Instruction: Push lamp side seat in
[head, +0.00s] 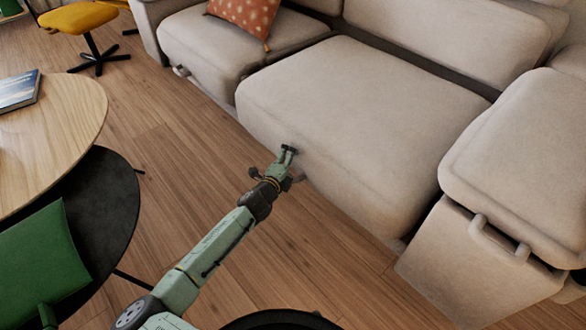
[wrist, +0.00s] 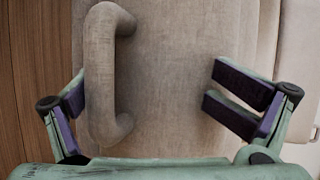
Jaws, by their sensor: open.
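The beige middle seat (head: 350,110) of the sofa stands out further forward than the seat to its left. A dark gap shows behind it, before the backrest. My gripper (head: 276,168) is at its front face, left of the middle, with the jaws open. In the wrist view the open jaws (wrist: 152,105) face the beige seat fabric (wrist: 180,60). A padded handle (wrist: 101,75) lies between them, close beside the left finger; I cannot tell if they touch. My gripper hides this handle in the head view. No lamp is in view.
The left seat (head: 235,45) carries an orange cushion (head: 245,14). A right sofa section (head: 530,160) with a handle (head: 497,243) stands close by. A round wooden table (head: 50,140), a dark round table (head: 105,215) and a green chair (head: 45,260) are at left. Wood floor (head: 190,150) is clear between.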

